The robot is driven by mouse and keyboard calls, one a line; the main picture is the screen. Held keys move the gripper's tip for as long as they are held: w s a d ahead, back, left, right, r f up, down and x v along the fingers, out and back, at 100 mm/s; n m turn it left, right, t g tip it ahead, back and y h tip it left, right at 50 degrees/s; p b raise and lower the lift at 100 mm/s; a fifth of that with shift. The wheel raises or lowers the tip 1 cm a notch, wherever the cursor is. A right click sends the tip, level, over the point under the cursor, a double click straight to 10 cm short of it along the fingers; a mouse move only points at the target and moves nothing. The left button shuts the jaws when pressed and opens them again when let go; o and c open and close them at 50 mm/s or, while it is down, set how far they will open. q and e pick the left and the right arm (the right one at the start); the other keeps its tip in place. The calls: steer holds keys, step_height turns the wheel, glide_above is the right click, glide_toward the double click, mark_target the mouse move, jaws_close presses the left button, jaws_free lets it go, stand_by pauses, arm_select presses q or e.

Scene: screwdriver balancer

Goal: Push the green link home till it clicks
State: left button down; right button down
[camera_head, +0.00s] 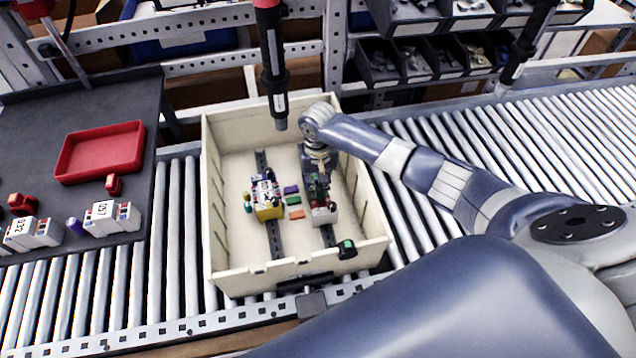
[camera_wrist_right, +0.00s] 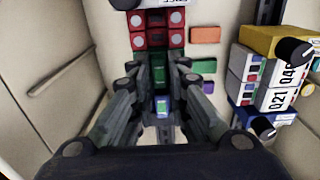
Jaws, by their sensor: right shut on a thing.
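My right gripper (camera_head: 318,180) reaches down into the cream crate (camera_head: 228,283). In the right wrist view its fingers (camera_wrist_right: 158,78) are shut on a small green link (camera_wrist_right: 158,66). The link lies right beside a row of red pieces with round pale studs (camera_wrist_right: 156,39), on the terminal block (camera_head: 324,216) on the right-hand rail (camera_head: 328,237). How deep the green link sits is hidden by the fingers. My left gripper is not in view.
Loose orange (camera_wrist_right: 205,35), green (camera_wrist_right: 203,66) and purple (camera_wrist_right: 208,87) links lie on the crate floor. A yellow block (camera_head: 268,213) stands on the left-hand rail. A screwdriver (camera_head: 275,80) hangs over the crate's back. A red tray (camera_head: 100,152) is at left.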

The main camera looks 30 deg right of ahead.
steer(key=shift+s+f, duration=0.2)
steer(key=shift+f, duration=0.05)
steer(key=c, duration=1.5)
jaws_free()
steer(key=shift+f, duration=0.1)
steer(key=shift+o, duration=0.2)
step_height(320, 180, up, 12)
steer(key=shift+w, duration=0.15)
